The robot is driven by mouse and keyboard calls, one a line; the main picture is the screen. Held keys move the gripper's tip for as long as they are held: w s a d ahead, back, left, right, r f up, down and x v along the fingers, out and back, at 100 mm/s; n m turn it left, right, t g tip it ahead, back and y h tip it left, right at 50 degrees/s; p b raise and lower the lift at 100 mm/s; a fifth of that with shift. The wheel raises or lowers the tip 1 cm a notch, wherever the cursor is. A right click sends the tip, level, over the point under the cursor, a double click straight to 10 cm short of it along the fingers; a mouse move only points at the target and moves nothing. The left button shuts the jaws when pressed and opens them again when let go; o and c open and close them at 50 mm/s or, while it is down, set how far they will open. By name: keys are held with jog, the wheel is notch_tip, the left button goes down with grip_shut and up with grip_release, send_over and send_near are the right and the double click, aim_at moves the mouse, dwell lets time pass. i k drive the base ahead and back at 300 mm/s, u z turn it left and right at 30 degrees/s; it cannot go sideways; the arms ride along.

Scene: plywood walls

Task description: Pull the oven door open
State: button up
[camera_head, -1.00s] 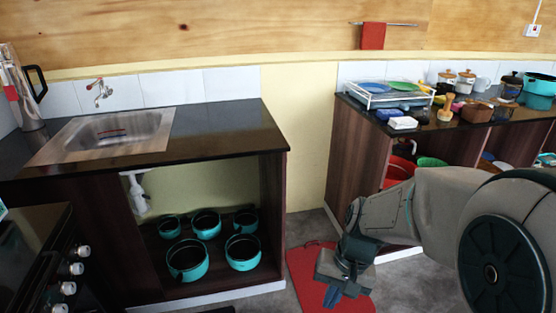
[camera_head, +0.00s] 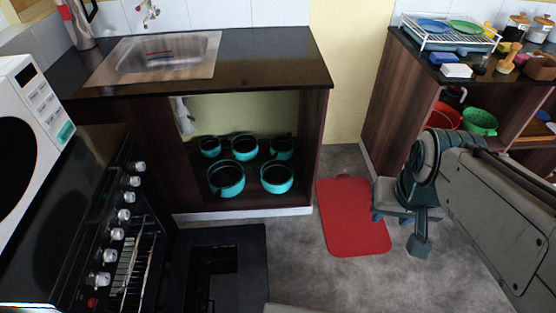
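The black oven (camera_head: 100,215) stands at the left, with a row of silver knobs along its front edge. Its door (camera_head: 250,262) is folded down and lies about level, reaching out to the right from the oven's front. Wire racks (camera_head: 135,265) show in the opened cavity. The near part of the door is cut off by the picture's lower edge. My gripper (camera_head: 405,228) hangs over the floor to the right, well apart from the door and holding nothing that I can see. Its finger gap is not clear from this angle.
A red mat (camera_head: 352,222) lies on the grey floor between the door and my gripper. The sink counter (camera_head: 250,75) is behind, with several teal pots (camera_head: 226,180) on its lower shelf. A white microwave (camera_head: 30,130) is at far left. Another counter (camera_head: 395,95) stands at right.

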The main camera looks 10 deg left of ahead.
aim_at(224, 269)
jog(key=k, duration=1)
jog(key=z, duration=1.85)
jog(key=i, duration=1.2)
jog(key=u, duration=2.45)
